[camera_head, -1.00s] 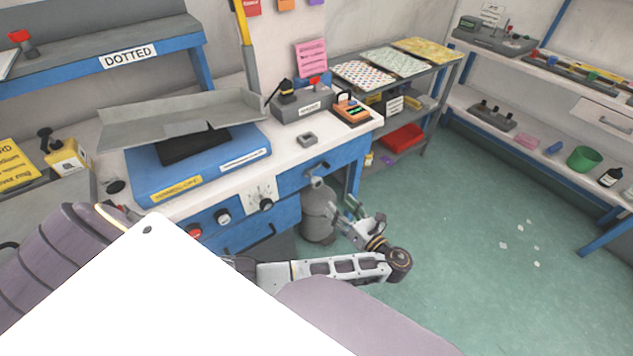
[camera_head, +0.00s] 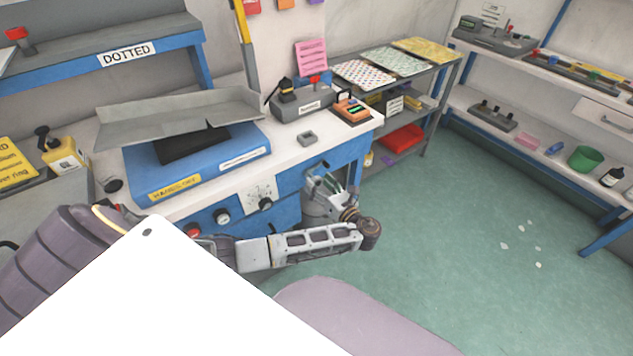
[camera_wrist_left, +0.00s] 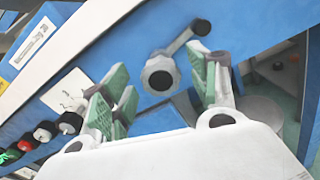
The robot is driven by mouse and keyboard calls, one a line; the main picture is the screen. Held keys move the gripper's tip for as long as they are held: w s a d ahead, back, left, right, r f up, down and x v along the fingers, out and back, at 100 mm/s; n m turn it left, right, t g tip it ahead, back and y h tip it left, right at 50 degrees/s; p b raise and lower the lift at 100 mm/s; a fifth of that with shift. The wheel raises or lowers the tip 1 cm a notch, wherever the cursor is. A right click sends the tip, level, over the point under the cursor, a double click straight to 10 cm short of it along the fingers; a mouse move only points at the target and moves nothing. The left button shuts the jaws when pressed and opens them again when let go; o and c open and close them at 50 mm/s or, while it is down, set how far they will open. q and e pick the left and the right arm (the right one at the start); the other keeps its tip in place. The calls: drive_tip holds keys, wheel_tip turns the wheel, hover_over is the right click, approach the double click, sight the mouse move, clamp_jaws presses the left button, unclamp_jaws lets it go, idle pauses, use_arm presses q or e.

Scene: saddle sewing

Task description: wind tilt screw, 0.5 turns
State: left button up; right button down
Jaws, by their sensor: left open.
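The tilt screw's crank shows in the left wrist view with a grey round hub (camera_wrist_left: 159,76), an arm slanting up to the right and a dark round knob (camera_wrist_left: 201,27). It sits on the blue bench front. My left gripper (camera_wrist_left: 160,88) is open, its green-padded fingers on either side of the hub, with a gap visible on the left. The right finger is close below the crank arm; I cannot tell whether they touch. In the head view the left gripper (camera_head: 328,192) is at the bench front, mostly covering the crank. My right gripper is not seen.
Dials (camera_head: 222,217) and a red button (camera_head: 192,231) are on the bench front, left of the crank. A blue machine with a grey tray (camera_head: 180,118) stands on the bench. A shelf rack (camera_head: 427,140) stands to the right.

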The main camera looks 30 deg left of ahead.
use_arm(q)
drive_tip(key=shift+w+a, duration=0.15)
drive_tip(key=shift+a, duration=0.35)
drive_tip(key=shift+w+a, duration=0.25)
drive_tip(key=shift+a, duration=0.25)
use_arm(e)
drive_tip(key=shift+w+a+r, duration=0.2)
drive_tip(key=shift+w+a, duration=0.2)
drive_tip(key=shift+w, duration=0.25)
use_arm(q)
drive_tip(key=c, duration=1)
drive_tip(key=shift+c, duration=0.2)
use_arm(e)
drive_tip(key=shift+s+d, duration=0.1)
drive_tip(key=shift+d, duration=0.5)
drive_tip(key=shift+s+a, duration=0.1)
